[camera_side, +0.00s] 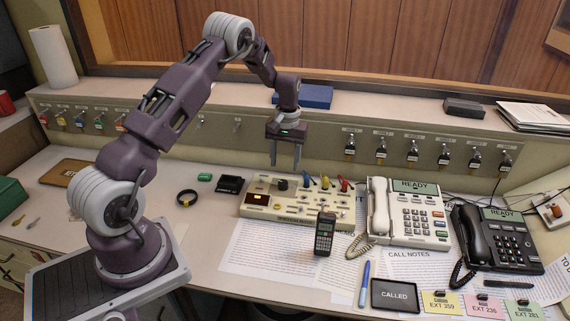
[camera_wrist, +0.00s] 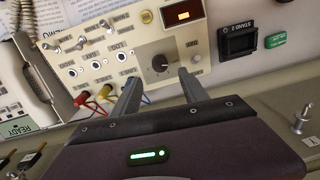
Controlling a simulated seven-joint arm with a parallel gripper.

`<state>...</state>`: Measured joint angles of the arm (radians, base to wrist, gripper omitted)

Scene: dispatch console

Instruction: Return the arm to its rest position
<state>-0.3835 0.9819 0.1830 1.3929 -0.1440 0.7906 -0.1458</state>
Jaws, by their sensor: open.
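My gripper (camera_side: 286,157) hangs from my raised purple arm above the back edge of the beige control panel (camera_side: 256,209). Its two fingers are apart and point down, with nothing between them. In the wrist view my gripper (camera_wrist: 160,84) shows its open fingers in front of the panel's round dark knob (camera_wrist: 160,63). The fingers appear to be above the panel; I cannot tell the exact gap.
A black handset (camera_side: 324,234) stands upright before the panel. A white phone (camera_side: 412,215) and a black phone (camera_side: 497,240) stand at right. Behind runs a ledge with hanging keys (camera_side: 412,150) and a blue box (camera_side: 308,96). A black ring (camera_side: 187,198) lies on clear desk at left.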

